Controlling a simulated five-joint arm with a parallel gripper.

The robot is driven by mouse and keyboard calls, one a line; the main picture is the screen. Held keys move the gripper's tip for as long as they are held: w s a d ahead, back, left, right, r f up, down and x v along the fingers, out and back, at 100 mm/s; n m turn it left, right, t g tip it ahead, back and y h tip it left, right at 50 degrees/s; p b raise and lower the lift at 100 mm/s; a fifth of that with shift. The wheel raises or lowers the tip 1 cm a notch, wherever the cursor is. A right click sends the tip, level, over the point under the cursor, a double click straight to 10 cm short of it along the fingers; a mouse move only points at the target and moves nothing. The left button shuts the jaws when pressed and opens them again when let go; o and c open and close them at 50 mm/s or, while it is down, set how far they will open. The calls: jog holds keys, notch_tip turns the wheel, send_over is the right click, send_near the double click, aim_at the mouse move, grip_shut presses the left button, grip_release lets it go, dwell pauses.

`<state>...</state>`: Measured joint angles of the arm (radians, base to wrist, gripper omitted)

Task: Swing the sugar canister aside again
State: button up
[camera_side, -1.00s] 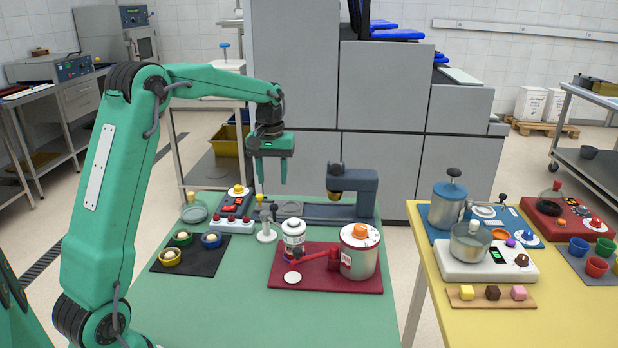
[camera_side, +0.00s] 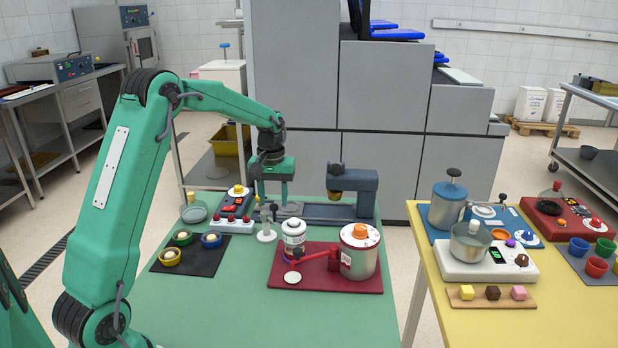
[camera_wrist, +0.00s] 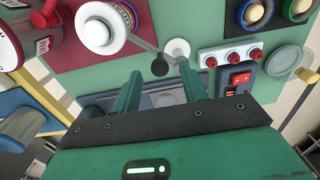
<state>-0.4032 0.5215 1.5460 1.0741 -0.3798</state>
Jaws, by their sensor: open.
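A small white canister (camera_side: 293,238) with a dark label band stands on the dark red board; its lettering is too small to read, so I cannot confirm it is the sugar. It also shows at the top of the wrist view (camera_wrist: 98,28). A red arm (camera_side: 318,258) runs beside it to a larger white and red canister (camera_side: 360,262) with an orange knob. My gripper (camera_side: 271,200) is open and empty, pointing down behind the small canister, near a small white-based stand (camera_side: 266,236). In the wrist view my gripper's fingers (camera_wrist: 160,78) are spread near a black ball (camera_wrist: 160,68).
A red switch box (camera_side: 235,205) and a white strip with red buttons (camera_side: 232,226) are left of my gripper. A dark mat (camera_side: 190,262) with several small cups lies further left. A dark blue-grey machine (camera_side: 360,190) stands at the right. The green table's front is clear.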

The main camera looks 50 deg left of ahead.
jog(key=shift+f, duration=0.8)
grip_shut()
jog(key=shift+s, duration=0.1)
jog(key=s+m, duration=0.1)
jog(key=m, duration=0.3)
jog(key=s+a+m, duration=0.1)
jog(key=m, duration=0.3)
jog(key=s+a+m, duration=0.1)
jog(key=m, duration=0.3)
jog(key=shift+s+a+r, duration=0.1)
jog(key=shift+s+a, duration=0.05)
jog(key=shift+s, duration=0.25)
jog(key=shift+m, duration=0.3)
